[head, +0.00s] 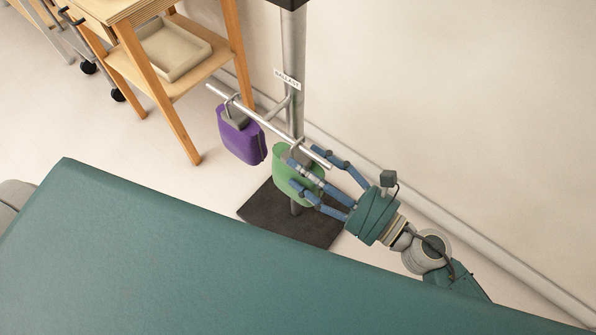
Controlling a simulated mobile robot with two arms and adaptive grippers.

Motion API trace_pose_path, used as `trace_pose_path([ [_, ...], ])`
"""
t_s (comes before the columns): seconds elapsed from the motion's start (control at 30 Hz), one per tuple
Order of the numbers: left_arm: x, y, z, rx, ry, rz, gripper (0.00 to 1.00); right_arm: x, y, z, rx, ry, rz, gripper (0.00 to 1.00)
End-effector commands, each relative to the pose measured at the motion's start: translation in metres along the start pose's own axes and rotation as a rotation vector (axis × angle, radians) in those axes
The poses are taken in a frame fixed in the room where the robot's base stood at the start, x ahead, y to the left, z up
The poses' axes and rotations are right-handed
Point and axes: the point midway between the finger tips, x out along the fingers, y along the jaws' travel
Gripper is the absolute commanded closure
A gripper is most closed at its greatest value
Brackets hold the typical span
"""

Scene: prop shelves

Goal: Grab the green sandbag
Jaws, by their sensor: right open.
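The green sandbag (283,183) hangs from the right part of a metal crossbar (260,119) on a grey pole, above a dark base plate. My right gripper (298,170) comes in from the right with its blue fingers spread open. The fingers overlap the right side of the green sandbag in the picture; I cannot tell whether they touch it. They hide part of the bag and its hook. A purple sandbag (240,138) hangs from the left part of the same bar. My left gripper is not in view.
A wooden shelf with a beige tray (172,52) stands at the upper left. A large teal surface (200,260) fills the foreground.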

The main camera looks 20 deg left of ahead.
Motion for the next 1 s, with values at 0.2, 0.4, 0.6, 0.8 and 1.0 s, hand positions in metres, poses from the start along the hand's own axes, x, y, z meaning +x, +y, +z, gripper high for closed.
trace_pose_path([
  [0.2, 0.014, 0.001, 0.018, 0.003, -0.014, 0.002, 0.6, 0.032, -0.001, 0.002, 0.0, -0.003, 0.0, 0.36],
  [0.4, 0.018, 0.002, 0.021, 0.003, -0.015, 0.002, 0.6, 0.036, 0.0, 0.0, 0.0, 0.0, 0.0, 0.36],
  [0.6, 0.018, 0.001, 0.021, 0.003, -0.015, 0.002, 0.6, 0.036, 0.0, 0.0, 0.0, 0.0, 0.0, 0.56],
  [0.8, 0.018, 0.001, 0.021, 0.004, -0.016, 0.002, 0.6, 0.036, -0.001, -0.001, 0.001, 0.001, -0.001, 0.96],
  [1.0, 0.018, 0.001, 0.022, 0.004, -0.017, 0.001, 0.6, 0.037, -0.002, 0.004, -0.001, -0.007, -0.003, 1.0],
])
